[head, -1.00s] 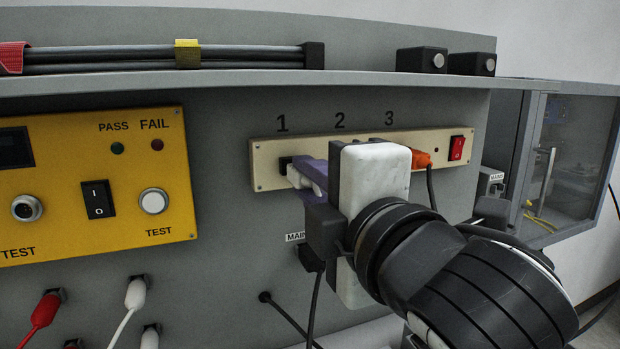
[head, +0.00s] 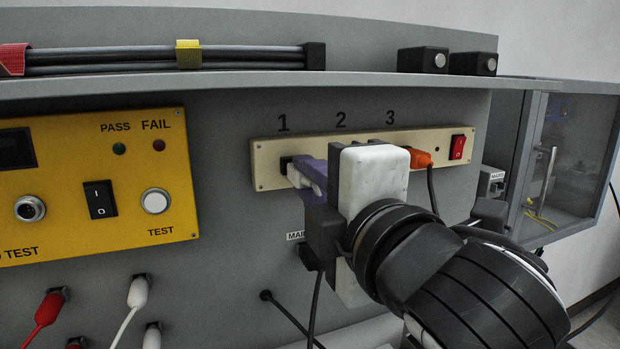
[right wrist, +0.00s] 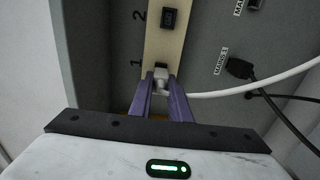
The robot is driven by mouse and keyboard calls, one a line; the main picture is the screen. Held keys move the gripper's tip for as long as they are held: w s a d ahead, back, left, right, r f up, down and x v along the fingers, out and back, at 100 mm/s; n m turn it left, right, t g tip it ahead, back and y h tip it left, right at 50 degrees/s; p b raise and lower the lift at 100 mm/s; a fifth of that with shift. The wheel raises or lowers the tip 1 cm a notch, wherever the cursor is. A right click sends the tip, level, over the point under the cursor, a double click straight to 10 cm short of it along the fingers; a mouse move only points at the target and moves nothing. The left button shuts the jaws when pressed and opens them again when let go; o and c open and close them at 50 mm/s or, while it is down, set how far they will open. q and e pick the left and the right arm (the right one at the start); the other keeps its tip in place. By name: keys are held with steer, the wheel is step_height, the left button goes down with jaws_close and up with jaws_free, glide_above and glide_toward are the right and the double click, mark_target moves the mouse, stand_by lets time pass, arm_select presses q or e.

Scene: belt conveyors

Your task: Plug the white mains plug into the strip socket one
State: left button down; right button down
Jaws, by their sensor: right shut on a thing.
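The cream socket strip (head: 266,179) is fixed on the grey back panel, with numbers 1, 2 and 3 above it. Socket one (head: 285,161) is the black opening under the 1, partly covered. My right gripper (head: 306,180) is shut on the white mains plug (head: 293,177), right at socket one. In the right wrist view the plug (right wrist: 161,79) sits between the purple fingers, with the dark socket edge just beyond it. Its white cable (right wrist: 250,88) runs off to the right. The pins are hidden, so I cannot tell whether they are in the socket. My left gripper is not in view.
An orange plug (head: 419,157) sits in the strip near 3, beside a red switch (head: 458,147). Socket two (right wrist: 170,18) is empty. A yellow tester (head: 80,190) is at the left. A black plug (right wrist: 239,67) is in the panel below the strip. A shelf (head: 230,86) overhangs.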

steer(key=shift+w, duration=0.1)
steer(key=shift+w+a+p, duration=0.25)
steer(key=shift+w+p, duration=0.15)
steer(key=shift+w, duration=0.1)
stand_by(0.9)
steer(key=c, duration=1.6)
jaws_free()
steer(key=shift+s, duration=0.1)
